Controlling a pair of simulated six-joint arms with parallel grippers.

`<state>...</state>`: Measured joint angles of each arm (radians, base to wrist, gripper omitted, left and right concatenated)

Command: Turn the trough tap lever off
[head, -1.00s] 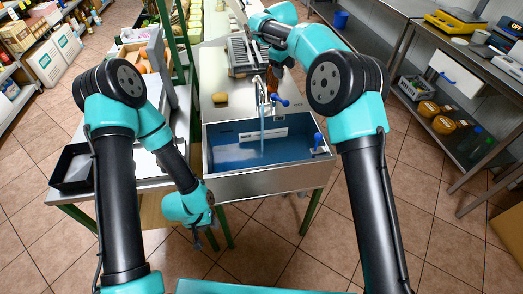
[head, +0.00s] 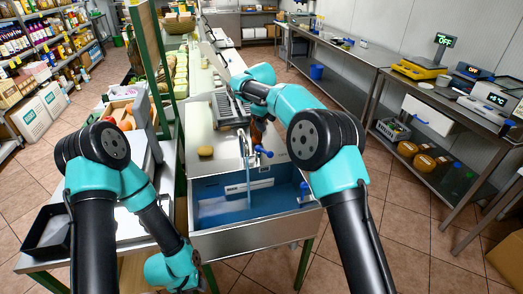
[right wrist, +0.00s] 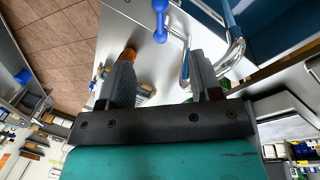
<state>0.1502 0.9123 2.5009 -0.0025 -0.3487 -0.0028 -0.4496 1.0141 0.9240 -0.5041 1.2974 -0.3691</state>
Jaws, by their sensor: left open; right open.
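The steel trough (head: 240,236) has a blue basin below the chrome tap (head: 243,146). A thin stream of water (head: 238,182) runs from the tap into the basin. The tap's blue lever (head: 264,151) sticks out to the right; it also shows in the right wrist view (right wrist: 160,22), just beyond the gap between my fingertips. My right gripper (right wrist: 163,72) is open and empty, with the chrome spout beside its right finger.
A second blue handle (head: 304,190) sits at the basin's right side. A yellow-brown lump (head: 205,151) lies on the steel top left of the tap. A green post (head: 158,75) stands at left. A steel side table (head: 358,65) with scales stands at right.

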